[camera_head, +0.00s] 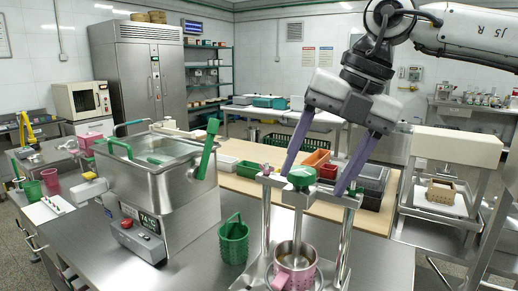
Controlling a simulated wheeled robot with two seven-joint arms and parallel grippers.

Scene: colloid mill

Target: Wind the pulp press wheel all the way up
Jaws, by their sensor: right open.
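The pulp press (263,220) stands on the steel counter at the lower middle, with two upright posts and a crossbar. A green round part (301,175) that looks like its wheel sits at the top centre, above the crossbar. A metal pot with a pink part (296,277) stands under it, between the posts. My right gripper (314,180) comes down from the upper right, its two long purple fingers spread wide. One fingertip is left of the green wheel and one right of it; I cannot tell whether either touches the press. My left gripper is not in view.
A steel tank (158,185) with green handles and a digital display stands left of the press. A green basket-like cup (233,240) stands between them. Coloured bins (317,158) and dark trays lie on the wooden table behind.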

